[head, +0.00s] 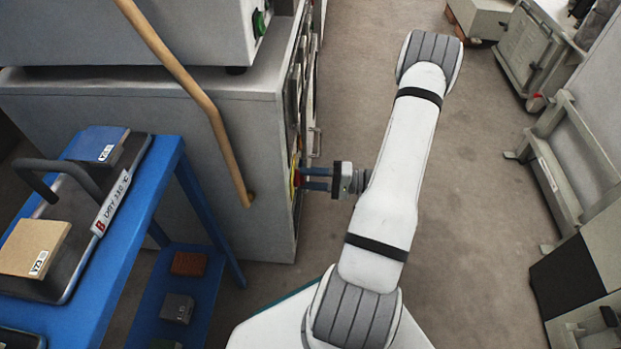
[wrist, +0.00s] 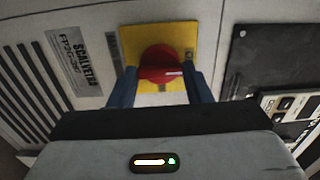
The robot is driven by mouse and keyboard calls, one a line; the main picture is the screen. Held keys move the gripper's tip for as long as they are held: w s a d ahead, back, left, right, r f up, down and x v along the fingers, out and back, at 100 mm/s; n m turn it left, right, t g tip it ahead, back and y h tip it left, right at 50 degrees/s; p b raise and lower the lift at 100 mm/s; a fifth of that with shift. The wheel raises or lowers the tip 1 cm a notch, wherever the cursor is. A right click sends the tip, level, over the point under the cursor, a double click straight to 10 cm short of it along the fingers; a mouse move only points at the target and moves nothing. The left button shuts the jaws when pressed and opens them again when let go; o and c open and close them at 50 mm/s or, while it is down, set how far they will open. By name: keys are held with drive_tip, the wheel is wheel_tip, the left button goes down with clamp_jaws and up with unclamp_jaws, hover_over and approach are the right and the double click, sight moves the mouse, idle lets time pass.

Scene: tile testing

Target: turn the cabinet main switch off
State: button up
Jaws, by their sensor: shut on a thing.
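The cabinet main switch is a round red knob (wrist: 160,64) on a square yellow plate (wrist: 188,38), set in the light grey cabinet front. In the wrist view my gripper (wrist: 160,78) has its two blue fingers on either side of the red knob, shut on it. In the head view my gripper (head: 303,179) reaches left to the cabinet front (head: 294,150), where the yellow plate (head: 294,176) shows edge-on. The knob's exact position mark is too small to read.
A blue cart (head: 135,222) with tiles and a black tray stands at the left. A wooden pole (head: 190,85) leans against the cabinet. A black panel (wrist: 262,60) sits right of the switch. Grey frames (head: 560,165) stand at the right; the floor (head: 480,190) between is clear.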

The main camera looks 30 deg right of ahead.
drive_tip(key=o, duration=1)
drive_tip(key=shift+d, duration=0.1)
drive_tip(key=shift+p+v, duration=1.15)
drive_tip(key=shift+v, duration=2.65)
